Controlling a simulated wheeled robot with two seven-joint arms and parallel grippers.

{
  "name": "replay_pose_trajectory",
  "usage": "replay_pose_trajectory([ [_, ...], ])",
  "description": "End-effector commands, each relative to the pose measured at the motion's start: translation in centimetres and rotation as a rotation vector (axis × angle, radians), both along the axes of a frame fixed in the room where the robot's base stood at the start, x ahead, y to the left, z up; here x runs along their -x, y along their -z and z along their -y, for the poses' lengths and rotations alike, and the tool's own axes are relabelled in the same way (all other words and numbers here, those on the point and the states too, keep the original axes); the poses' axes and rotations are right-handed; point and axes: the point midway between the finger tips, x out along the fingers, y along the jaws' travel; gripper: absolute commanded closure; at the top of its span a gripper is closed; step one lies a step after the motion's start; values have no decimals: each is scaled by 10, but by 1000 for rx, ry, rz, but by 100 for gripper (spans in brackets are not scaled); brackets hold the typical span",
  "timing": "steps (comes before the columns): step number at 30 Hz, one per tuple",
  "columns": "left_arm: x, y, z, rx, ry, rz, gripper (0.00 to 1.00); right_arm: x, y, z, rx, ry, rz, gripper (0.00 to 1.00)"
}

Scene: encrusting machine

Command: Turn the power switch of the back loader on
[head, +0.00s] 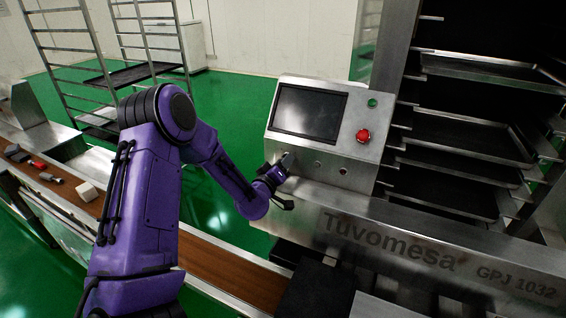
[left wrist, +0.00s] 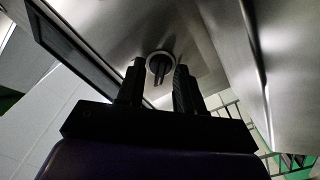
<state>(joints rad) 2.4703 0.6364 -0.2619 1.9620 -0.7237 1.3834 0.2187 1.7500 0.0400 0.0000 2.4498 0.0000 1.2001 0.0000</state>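The power switch (left wrist: 160,66) is a dark rotary knob with a pale ring on the metal panel in the left wrist view. In the head view I cannot make it out, as my left gripper (head: 283,168) is at that spot, at the lower left of the control panel (head: 333,151). In the left wrist view my left gripper (left wrist: 158,82) is open, its two dark fingers on either side of the knob with gaps visible. I cannot tell how deep the knob sits between them. My right gripper is not in view.
The panel has a dark screen (head: 308,112), a red mushroom button (head: 363,136), a green button (head: 372,103) and small round controls. A conveyor (head: 215,258) runs below my arm. A tray rack (head: 470,150) stands right, a wheeled rack (head: 148,72) behind.

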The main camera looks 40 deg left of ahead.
Motion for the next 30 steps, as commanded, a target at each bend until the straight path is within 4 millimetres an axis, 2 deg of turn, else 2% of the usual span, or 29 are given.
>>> replay_pose_trajectory([
  [2, 0, 0, 0, 0, 0, 0, 64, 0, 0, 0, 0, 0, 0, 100],
  [3, 0, 0, 0, 0, 0, 0, 67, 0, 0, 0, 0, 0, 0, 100],
  [5, 0, 0, 0, 0, 0, 0, 87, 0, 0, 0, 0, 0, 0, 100],
  [6, 0, 0, 0, 0, 0, 0, 100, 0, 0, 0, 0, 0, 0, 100],
  [20, 0, 1, 1, -55, 1, -18, 100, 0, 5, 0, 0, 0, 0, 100],
  [30, 0, 3, 1, -297, 1, -93, 100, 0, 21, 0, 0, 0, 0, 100],
])
